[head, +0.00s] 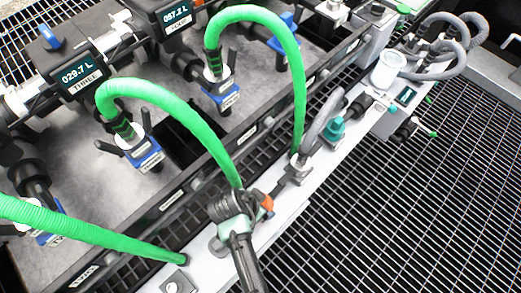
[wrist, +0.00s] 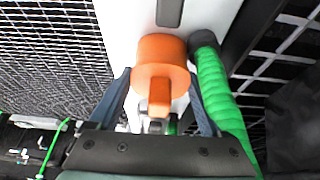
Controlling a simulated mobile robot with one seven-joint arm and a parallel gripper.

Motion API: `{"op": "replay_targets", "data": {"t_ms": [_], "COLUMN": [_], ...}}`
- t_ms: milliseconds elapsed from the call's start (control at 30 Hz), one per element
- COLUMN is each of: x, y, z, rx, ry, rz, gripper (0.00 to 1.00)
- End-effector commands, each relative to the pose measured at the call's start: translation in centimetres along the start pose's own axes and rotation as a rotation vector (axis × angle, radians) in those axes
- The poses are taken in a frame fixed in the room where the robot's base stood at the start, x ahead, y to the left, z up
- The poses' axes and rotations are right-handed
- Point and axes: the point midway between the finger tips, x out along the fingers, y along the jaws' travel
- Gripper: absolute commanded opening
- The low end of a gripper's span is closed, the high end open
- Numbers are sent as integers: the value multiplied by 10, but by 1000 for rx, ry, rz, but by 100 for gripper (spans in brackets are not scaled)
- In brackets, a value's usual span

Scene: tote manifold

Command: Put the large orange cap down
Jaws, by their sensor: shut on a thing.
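The large orange cap (wrist: 160,52) is between the two fingers of my gripper (wrist: 160,82) in the wrist view. It has a wide round body and a narrower grip part pointing toward the wrist. In the head view only a small piece of the orange cap (head: 267,203) shows at the tip of my gripper (head: 260,206); my gripper and wrist hide the rest. My gripper is shut on the cap, over the pale ledge (head: 292,206). I cannot tell whether the cap touches the ledge.
Green hoses (head: 290,45) arch from the blue-tagged valves to the ledge; one (wrist: 215,85) runs close beside my gripper. A teal fitting (head: 336,131) and a white cup (head: 387,72) stand farther along the ledge. Open grating (head: 430,190) lies to the right.

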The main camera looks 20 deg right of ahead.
Motion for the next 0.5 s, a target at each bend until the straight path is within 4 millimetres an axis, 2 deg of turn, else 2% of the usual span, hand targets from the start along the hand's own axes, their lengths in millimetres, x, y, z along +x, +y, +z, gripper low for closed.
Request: {"op": "replay_targets", "data": {"t_ms": [33,133,367,500], "x": [2,1,0,-11], "y": [0,0,0,0], "z": [1,0,0,-1], "rx": [0,0,0,-1], "ry": [0,0,0,1], "rz": [1,0,0,-1], "gripper": [84,100,100,100]}}
